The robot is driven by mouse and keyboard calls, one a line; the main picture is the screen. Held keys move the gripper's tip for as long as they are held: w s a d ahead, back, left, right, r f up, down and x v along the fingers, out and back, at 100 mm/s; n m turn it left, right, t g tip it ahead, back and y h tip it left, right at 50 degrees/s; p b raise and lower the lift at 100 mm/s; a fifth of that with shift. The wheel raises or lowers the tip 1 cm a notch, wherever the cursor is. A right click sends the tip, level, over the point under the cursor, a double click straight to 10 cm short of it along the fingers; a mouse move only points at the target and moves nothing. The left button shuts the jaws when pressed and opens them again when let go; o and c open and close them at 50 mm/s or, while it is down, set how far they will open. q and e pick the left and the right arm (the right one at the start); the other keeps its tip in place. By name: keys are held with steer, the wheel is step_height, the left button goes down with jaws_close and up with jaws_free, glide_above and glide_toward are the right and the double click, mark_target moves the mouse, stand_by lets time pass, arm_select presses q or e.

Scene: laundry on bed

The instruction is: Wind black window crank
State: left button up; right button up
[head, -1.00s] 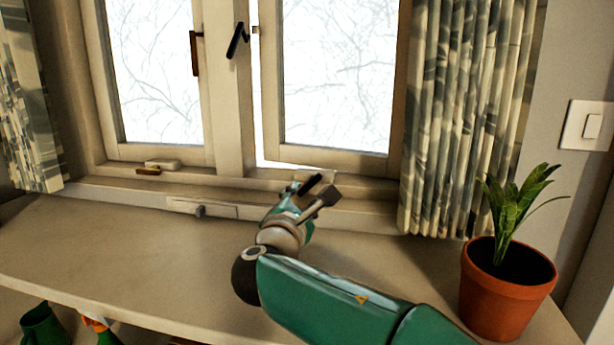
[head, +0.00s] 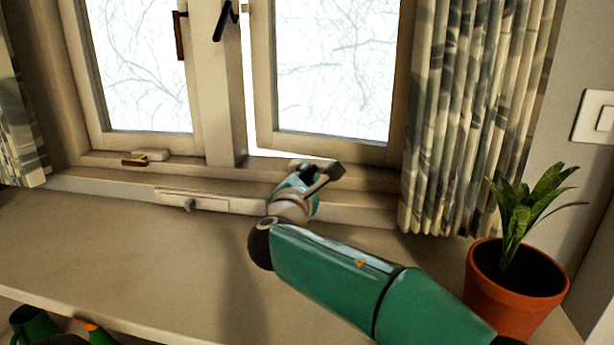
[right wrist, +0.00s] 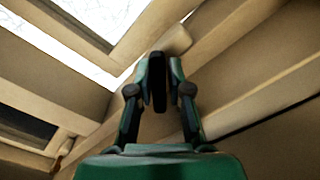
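The black window crank (right wrist: 159,85) shows in the right wrist view as a dark upright bar between my right fingers, below a beige housing (right wrist: 174,40). My right gripper (right wrist: 160,66) has its fingers drawn close along both sides of the bar and looks shut on it. In the head view my right gripper (head: 318,172) is at the sill below the right window pane and largely hides the crank.
A black latch handle (head: 224,22) is on the window's centre post. A potted plant (head: 515,290) stands at the right of the ledge, near my right arm. A patterned curtain (head: 470,130) hangs right of the window. The ledge (head: 130,260) is clear on the left.

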jaws_close()
steer(key=shift+d, duration=0.1)
steer(key=shift+f, duration=0.1)
steer(key=m+b, duration=0.2)
steer(key=b, duration=0.1)
steer(key=shift+f+m, duration=0.3)
steer(key=shift+m+b, duration=1.1)
steer(key=shift+b, duration=0.15)
steer(key=shift+m+b, duration=0.8)
steer(key=shift+m, duration=0.2)
